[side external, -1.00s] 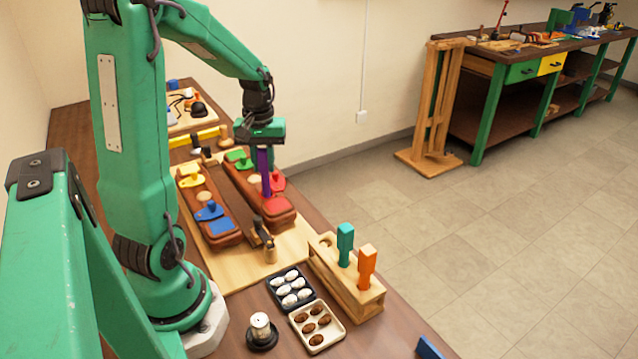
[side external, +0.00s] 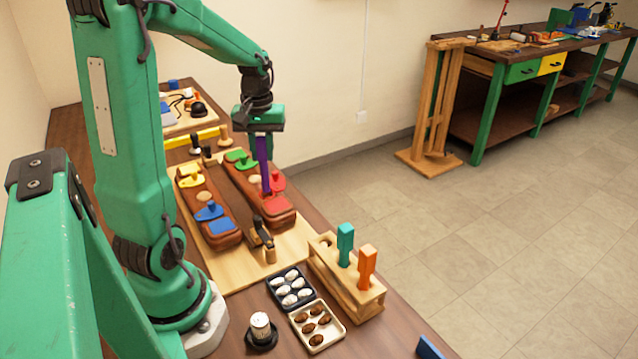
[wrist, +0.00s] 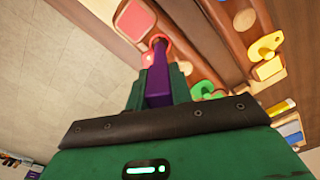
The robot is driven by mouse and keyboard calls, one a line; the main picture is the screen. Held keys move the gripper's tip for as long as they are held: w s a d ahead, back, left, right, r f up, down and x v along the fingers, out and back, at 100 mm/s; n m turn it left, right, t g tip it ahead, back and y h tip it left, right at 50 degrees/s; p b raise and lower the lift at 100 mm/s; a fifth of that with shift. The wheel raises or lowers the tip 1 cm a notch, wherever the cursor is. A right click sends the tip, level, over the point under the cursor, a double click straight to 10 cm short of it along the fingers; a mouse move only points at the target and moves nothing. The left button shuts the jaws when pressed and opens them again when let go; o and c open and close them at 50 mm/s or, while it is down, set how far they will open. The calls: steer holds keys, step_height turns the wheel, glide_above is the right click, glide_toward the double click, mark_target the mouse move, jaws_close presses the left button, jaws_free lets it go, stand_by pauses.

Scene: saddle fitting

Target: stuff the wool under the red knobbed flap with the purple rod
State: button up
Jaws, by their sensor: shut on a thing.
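My gripper (side external: 258,122) is shut on the purple rod (side external: 263,160), which points down and leans slightly. The rod also shows in the wrist view (wrist: 158,82). Its lower end is at the red knobbed flap (side external: 278,182) on the right brown saddle piece; whether it touches cannot be told. In the wrist view the red flap (wrist: 148,60) shows beside and behind the rod's tip. A red patch (side external: 277,204) lies nearer the camera on the same piece. White wool-like tufts (side external: 291,281) sit in a black tray and brown ones (side external: 318,323) in a cream tray. No wool is clearly visible at the flap.
A green flap (side external: 238,157) lies behind the red one. The left saddle piece carries yellow (side external: 190,177) and blue (side external: 210,211) flaps. A wooden rack (side external: 345,290) holds teal and orange handles at the front right. A white spool (side external: 260,326) stands near the trays.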

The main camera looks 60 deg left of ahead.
mark_target(261, 138)
steer(key=shift+r, duration=2.4)
steer(key=shift+d, duration=0.1)
